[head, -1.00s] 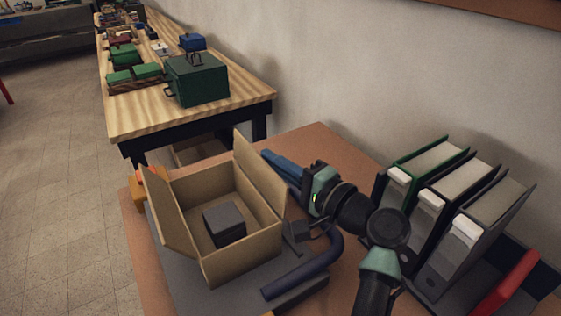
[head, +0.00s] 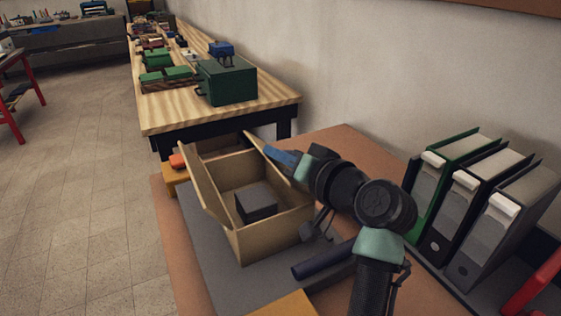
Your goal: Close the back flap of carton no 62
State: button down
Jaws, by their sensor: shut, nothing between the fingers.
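The open cardboard carton (head: 275,234) stands on a grey mat with a dark grey box (head: 256,203) inside. No number is readable on it. Its left flap (head: 203,190) stands up and leans outward. A second flap (head: 268,165) stands raised at the far right side. My gripper (head: 277,156) is shut and empty, with its blue fingers at the outer right side of that raised flap, near its upper edge. I cannot tell whether they touch it. The flap hides part of the fingertips.
Several ring binders (head: 473,205) stand to the right of my arm. A dark blue tube (head: 322,260) lies in front of the carton. A wooden workbench (head: 170,117) with a green lidded box (head: 228,84) stands behind. A wall closes off the right back.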

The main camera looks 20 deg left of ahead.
jog(key=f+n, duration=0.1)
jog(key=s+a+n+b, duration=0.1)
jog(key=shift+s+a+f+n+t+h, duration=0.1)
jog(key=shift+s+f+n+t+h, duration=0.05)
jog(key=shift+f+n+t+h, duration=0.2)
jog(key=shift+s+a+f, duration=0.2)
jog(key=shift+s+f, duration=0.05)
jog(key=shift+f, duration=0.25)
jog(key=shift+s+a+f, duration=0.15)
jog(key=shift+s+f, duration=0.05)
jog(key=shift+f, duration=0.4)
jog(key=shift+s, duration=0.15)
